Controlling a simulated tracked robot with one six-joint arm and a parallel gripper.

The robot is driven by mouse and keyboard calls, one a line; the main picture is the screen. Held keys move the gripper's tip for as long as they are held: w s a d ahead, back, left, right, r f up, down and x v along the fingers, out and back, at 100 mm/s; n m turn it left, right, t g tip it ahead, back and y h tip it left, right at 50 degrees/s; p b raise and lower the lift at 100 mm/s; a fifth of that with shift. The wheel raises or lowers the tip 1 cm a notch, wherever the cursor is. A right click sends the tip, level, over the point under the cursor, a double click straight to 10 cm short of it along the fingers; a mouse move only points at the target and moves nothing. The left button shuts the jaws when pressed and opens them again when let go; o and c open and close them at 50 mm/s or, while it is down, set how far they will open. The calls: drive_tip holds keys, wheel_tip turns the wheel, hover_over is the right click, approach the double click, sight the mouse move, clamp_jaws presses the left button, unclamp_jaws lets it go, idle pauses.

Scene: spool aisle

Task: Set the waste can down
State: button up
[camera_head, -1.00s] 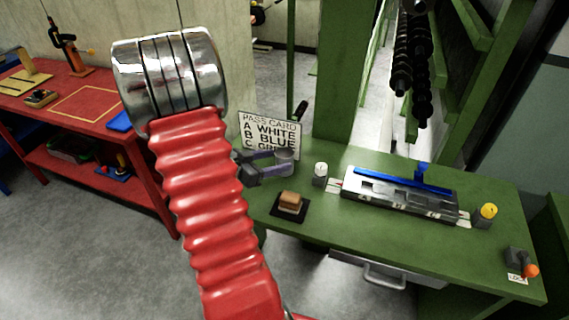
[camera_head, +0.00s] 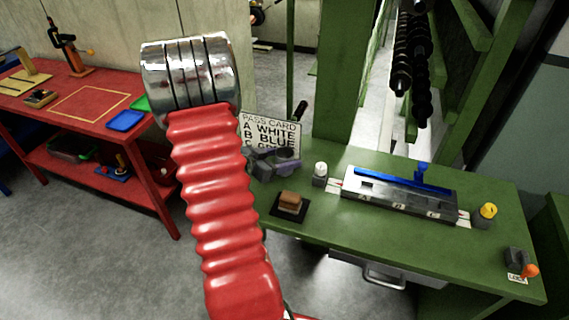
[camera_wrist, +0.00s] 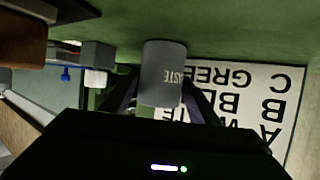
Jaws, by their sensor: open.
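The waste can (camera_wrist: 160,72) is a small grey cylinder with part of the word WASTE showing, upside down, in the wrist view. It stands between the two dark fingers of my gripper (camera_head: 281,165), with its far end against the green bench top (camera_head: 420,243). The fingers are spread on either side of it. In the head view my gripper is low over the bench's left end, in front of the pass card; I cannot clearly make out the can there.
The pass card (camera_head: 271,130) stands behind my gripper. A brown block on a black pad (camera_head: 290,205), a white-topped cylinder (camera_head: 320,174) and a grey fixture with a blue bar (camera_head: 398,198) are close by. A red table (camera_head: 60,120) is at left.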

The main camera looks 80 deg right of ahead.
drive_tip(key=shift+c, duration=0.6)
drive_tip(key=c, duration=1)
drive_tip(key=shift+r, duration=0.15)
wheel_tip(320, 180, up, 18)
drive_tip(key=shift+f, duration=0.1)
